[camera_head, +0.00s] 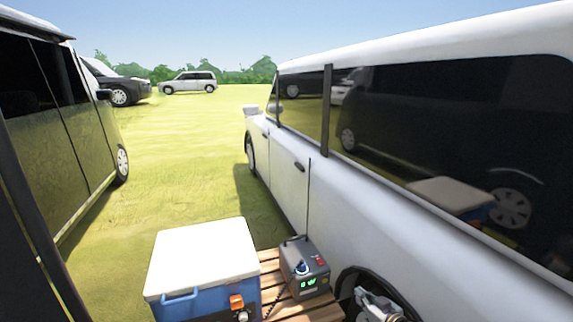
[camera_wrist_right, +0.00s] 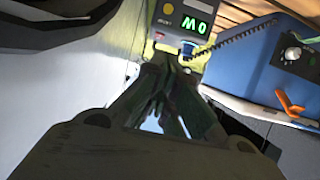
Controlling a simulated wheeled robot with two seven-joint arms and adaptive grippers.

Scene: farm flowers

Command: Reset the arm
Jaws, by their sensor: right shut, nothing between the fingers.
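My right gripper (camera_head: 378,303) shows at the bottom edge of the head view, in front of the white van's wheel. In the right wrist view the dark fingers of the right gripper (camera_wrist_right: 178,68) are together with nothing between them. They point toward a grey power station (camera_wrist_right: 166,32) with a lit green display. The power station (camera_head: 302,262) stands on a wooden slatted table (camera_head: 272,270) in the head view, left of the gripper. Whether the fingertips touch it I cannot tell. My left gripper is not in view.
A blue cooler with a white lid (camera_head: 203,252) stands left of the power station; a black coiled cable runs between them. The white van (camera_head: 370,215) is close on the right, a dark van (camera_head: 60,125) on the left. Open grass (camera_head: 190,150) lies between them.

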